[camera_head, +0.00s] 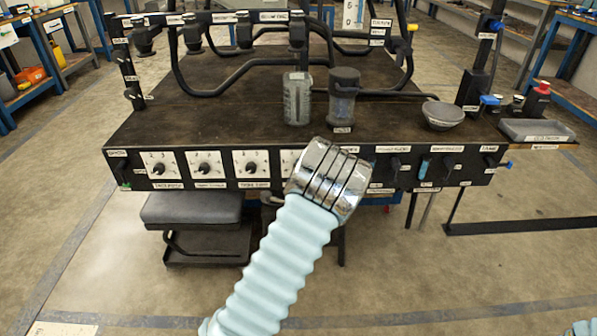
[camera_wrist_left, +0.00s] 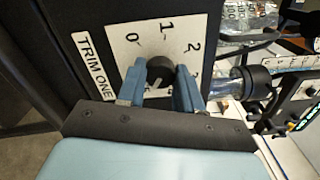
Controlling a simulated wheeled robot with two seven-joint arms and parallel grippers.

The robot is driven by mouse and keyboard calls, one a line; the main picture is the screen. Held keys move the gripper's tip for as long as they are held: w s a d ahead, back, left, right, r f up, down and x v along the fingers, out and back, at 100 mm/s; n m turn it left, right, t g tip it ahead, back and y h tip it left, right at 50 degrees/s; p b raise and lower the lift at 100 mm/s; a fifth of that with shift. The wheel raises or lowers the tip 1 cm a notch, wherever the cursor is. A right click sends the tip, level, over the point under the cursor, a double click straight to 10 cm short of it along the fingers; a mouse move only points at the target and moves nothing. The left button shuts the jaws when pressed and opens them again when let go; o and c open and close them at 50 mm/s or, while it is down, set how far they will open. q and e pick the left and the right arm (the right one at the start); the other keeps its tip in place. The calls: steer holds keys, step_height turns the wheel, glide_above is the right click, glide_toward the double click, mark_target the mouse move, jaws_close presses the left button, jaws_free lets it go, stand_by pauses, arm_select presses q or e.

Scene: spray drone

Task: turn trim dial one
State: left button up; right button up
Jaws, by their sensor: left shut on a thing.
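Trim dial one is a black round knob (camera_wrist_left: 160,68) on a white numbered plate (camera_wrist_left: 124,42), with a "TRIM ONE" label (camera_wrist_left: 91,66) beside it in the left wrist view. The blue fingers of my left gripper (camera_wrist_left: 160,76) are on either side of the knob and shut on it. The numbers 0, 1 and 2 show above the knob; the lower plate is partly hidden by the fingers. In the head view my left arm's chrome wrist hides the gripper and most of a dial plate (camera_head: 289,158) on the bench's front panel. My right gripper is not in view.
Several similar dials (camera_head: 206,168) are in a row to the left on the panel, and dark switches (camera_head: 395,168) to the right.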

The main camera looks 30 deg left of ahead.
arm_select(q)
steer(key=shift+f, duration=0.1)
steer(key=o, duration=1)
steer(key=shift+o, duration=0.2)
steer(key=v, duration=1.3)
steer(key=shift+s+b, duration=0.3)
steer(key=shift+s, duration=0.1)
steer(key=shift+d, duration=0.15)
